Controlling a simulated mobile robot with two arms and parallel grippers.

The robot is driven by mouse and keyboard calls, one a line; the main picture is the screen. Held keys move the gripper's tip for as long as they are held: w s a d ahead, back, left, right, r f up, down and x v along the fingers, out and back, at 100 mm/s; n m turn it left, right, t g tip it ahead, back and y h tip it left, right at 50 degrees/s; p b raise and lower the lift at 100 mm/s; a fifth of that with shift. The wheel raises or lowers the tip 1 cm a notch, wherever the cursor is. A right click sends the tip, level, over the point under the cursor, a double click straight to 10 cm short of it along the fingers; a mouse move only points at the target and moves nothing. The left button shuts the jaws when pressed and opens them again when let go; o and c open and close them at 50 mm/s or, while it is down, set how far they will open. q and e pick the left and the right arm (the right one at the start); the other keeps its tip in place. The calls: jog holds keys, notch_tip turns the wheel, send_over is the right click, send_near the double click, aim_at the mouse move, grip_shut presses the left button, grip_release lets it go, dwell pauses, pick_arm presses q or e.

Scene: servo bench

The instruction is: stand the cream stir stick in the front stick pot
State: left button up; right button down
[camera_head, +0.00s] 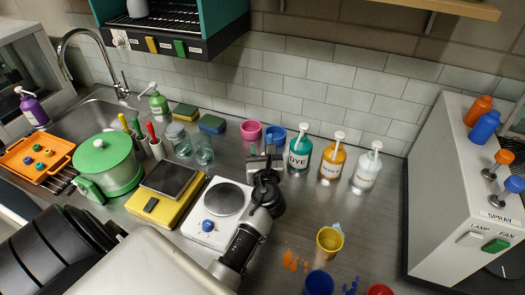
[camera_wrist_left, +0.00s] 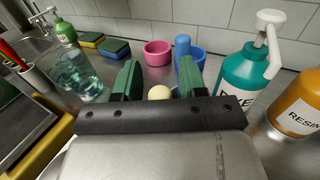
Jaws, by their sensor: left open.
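My left gripper (camera_head: 265,154) is over the bench behind the white hot plate, jaws open. In the left wrist view its green-padded fingers (camera_wrist_left: 158,76) stand apart, with a round cream end (camera_wrist_left: 160,92) between them. This looks like the cream stir stick; the rest is hidden by the gripper, and I cannot tell if the fingers touch it. In the head view I cannot make it out. A stick pot (camera_head: 157,150) with a red stick stands left, beside another pot holding green and yellow sticks; a pot (camera_wrist_left: 37,78) also shows in the left wrist view.
Teal dye (camera_head: 299,155), orange resin (camera_head: 333,163) and white pump bottles (camera_head: 365,172) stand right of the gripper. Pink (camera_head: 251,131) and blue cups (camera_head: 275,135) are behind it. Glass beakers (camera_head: 203,152) and a yellow scale (camera_head: 165,190) lie toward the pots.

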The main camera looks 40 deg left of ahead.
pick_arm(q)
jog(key=shift+r, duration=0.1)
jog(key=shift+d+r, duration=0.1)
jog(key=shift+r, duration=0.05)
jog(key=v, duration=1.2)
jog(key=shift+p, duration=0.4)
